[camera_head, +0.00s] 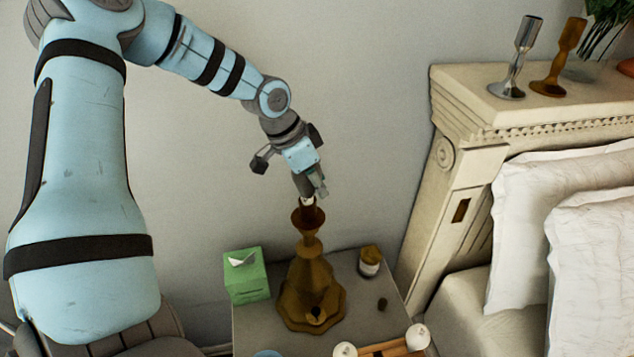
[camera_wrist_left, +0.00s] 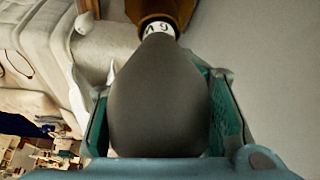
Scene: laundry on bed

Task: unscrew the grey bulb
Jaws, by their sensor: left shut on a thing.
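The grey bulb (camera_wrist_left: 160,95) fills the middle of the left wrist view, its narrow neck towards the top. A white collar with dark marks (camera_wrist_left: 157,29) sits between the bulb and the brown lamp socket (camera_wrist_left: 165,9). My left gripper (camera_wrist_left: 162,118) is shut on the bulb, with a green-lined finger on each side. In the head view my left gripper (camera_head: 312,187) points down just above the brass-brown lamp (camera_head: 311,268), which stands upright on the nightstand. There the gripper hides most of the bulb. How far the base sits in the socket is hidden. My right gripper is not in view.
The grey nightstand (camera_head: 262,318) also holds a green tissue box (camera_head: 246,276), a jar (camera_head: 370,262), a small dark knob-like object (camera_head: 382,304) and a wooden item with white ends (camera_head: 384,348). The bed's headboard (camera_head: 447,165) and pillows (camera_head: 590,245) are at right.

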